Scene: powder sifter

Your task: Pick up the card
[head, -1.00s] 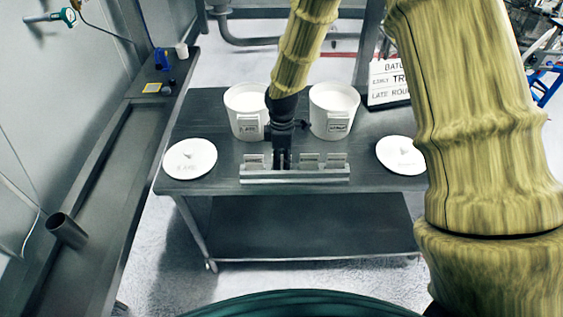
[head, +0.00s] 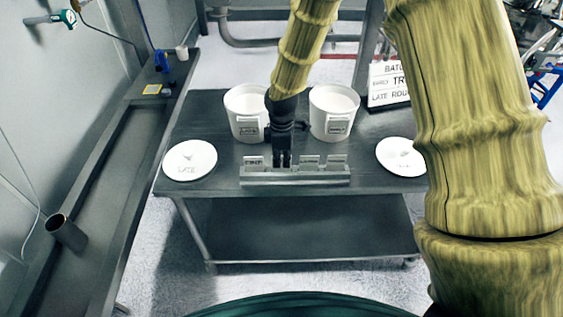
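A grey rack (head: 294,177) lies along the front edge of the dark table. Small light cards stand in it: a left card (head: 254,163), a card right of the gripper (head: 309,162) and a right card (head: 336,162). My gripper (head: 283,163) points down at the rack, between the left card and the other two. Its dark fingertips are at the rack's slot level. The fingers hide whatever is directly behind them. Whether they are apart or closed on a card is too small to tell.
Two white buckets with labels, a left bucket (head: 244,112) and a right bucket (head: 333,111), stand close behind the rack. White lids lie at the left (head: 189,160) and right (head: 400,155). A lettered sign (head: 389,84) stands at the back right.

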